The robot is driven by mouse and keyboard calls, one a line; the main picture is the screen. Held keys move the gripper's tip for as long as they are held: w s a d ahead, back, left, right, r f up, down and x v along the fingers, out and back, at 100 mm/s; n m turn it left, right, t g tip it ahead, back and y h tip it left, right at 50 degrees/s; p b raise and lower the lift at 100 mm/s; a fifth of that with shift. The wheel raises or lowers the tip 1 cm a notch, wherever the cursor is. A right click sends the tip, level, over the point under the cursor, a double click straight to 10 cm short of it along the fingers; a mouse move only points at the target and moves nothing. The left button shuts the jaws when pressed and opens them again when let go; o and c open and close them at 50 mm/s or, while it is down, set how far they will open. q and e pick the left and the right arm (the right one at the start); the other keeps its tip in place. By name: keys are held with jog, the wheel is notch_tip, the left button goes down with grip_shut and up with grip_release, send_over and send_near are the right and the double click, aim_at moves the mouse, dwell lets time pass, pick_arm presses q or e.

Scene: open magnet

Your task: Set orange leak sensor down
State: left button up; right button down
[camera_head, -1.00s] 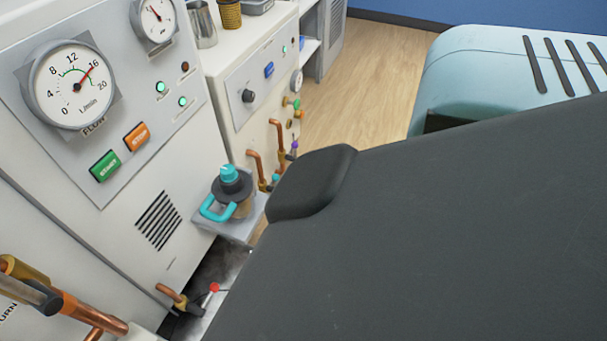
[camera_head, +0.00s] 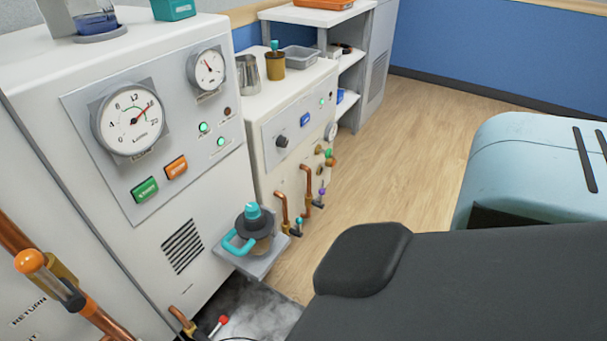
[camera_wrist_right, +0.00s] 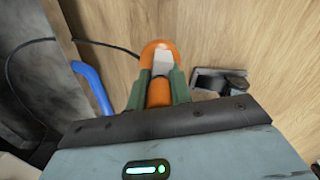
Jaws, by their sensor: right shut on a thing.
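The orange leak sensor (camera_wrist_right: 159,52) shows in the right wrist view, with a pale flat patch on it and a thin black cable running off to the left. My right gripper (camera_wrist_right: 160,80) is shut on it, one green finger on each side. Wood floor lies behind the sensor in that view; I cannot tell how high above the floor it is. The sensor and right gripper do not show in the head view. My left gripper is in neither view.
A white machine with gauges (camera_head: 75,100) stands at left, copper pipes (camera_head: 65,285) in front. A small shelf (camera_head: 255,262) holds a teal-handled pot (camera_head: 250,232). A second cabinet (camera_head: 262,190) stands behind. Wood floor (camera_head: 420,150) is open at centre. A blue hose (camera_wrist_right: 92,85) and grey bracket (camera_wrist_right: 220,80) flank the sensor.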

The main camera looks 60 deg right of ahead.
jog(key=w+a+r+m, duration=0.3)
jog(key=w+r+m, duration=0.2)
jog(key=w+r, duration=0.6)
jog(key=w+a+r+m, duration=0.2)
jog(key=w+r+m, duration=0.4)
jog(key=w+r, duration=0.55)
notch_tip(320, 180, up, 29)
jog(key=w+m, duration=0.2)
jog(key=m, duration=0.7)
jog(key=shift+w+a+m, duration=0.2)
jog(key=shift+w+m, duration=0.05)
jog(key=shift+m, duration=0.05)
jog(key=shift+f, duration=0.15)
